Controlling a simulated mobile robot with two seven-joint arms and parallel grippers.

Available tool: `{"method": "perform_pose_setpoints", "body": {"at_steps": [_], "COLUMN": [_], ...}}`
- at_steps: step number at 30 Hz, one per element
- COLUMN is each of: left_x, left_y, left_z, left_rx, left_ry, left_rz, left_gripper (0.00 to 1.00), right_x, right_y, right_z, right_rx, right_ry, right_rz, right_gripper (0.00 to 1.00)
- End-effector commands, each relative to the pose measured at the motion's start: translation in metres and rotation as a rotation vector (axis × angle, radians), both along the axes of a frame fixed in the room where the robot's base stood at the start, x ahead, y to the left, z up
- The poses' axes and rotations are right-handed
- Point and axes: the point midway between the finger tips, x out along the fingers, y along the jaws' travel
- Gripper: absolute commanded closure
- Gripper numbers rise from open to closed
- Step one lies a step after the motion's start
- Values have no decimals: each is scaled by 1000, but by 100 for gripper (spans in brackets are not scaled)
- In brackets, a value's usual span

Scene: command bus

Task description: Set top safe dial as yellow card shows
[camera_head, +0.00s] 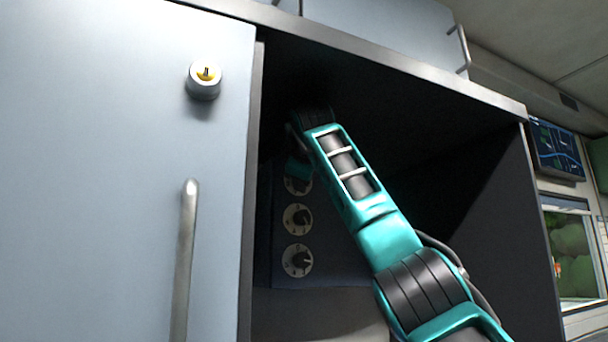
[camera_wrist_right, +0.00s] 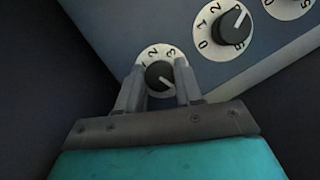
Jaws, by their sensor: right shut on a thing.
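The safe (camera_head: 264,235) is a dark blue-grey front inside an open cabinet, with dials in a column. The top dial (camera_head: 297,187) is mostly hidden by my right gripper (camera_head: 298,166) in the head view. In the right wrist view, the top dial (camera_wrist_right: 152,53) is a white disc with a dark knob and a 2 and a 3 visible. Its white pointer line slants to the lower right of the picture. My right gripper (camera_wrist_right: 160,72) is shut on this knob, one finger on each side. No yellow card shows. My left gripper is out of view.
The middle dial (camera_head: 297,219) and bottom dial (camera_head: 297,261) sit below the top one, close to my gripper. A pale cabinet door (camera_head: 100,150) with a long handle (camera_head: 186,255) and a yellow-centred lock (camera_head: 204,82) stands at left. The cabinet's dark right wall (camera_head: 495,220) flanks my arm.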

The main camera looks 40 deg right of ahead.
Motion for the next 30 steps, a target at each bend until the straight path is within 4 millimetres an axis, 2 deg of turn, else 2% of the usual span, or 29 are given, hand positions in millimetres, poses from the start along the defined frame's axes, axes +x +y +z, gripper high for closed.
{"method": "perform_pose_setpoints", "body": {"at_steps": [7, 8, 15, 23, 30], "left_x": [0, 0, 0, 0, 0], "left_y": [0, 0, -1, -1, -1], "left_z": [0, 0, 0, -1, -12], "left_rx": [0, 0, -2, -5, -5], "left_ry": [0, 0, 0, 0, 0], "left_rz": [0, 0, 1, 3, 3], "left_gripper": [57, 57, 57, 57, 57], "right_x": [0, 0, 0, -1, -27], "right_y": [0, 0, 0, 1, 21], "right_z": [0, 0, 0, 0, 5], "right_rx": [-1, -1, -2, -2, -4], "right_ry": [-2, -2, 0, 0, -4], "right_rz": [2, 2, 1, 1, 3], "right_gripper": [95, 62, 39, 39, 39]}}
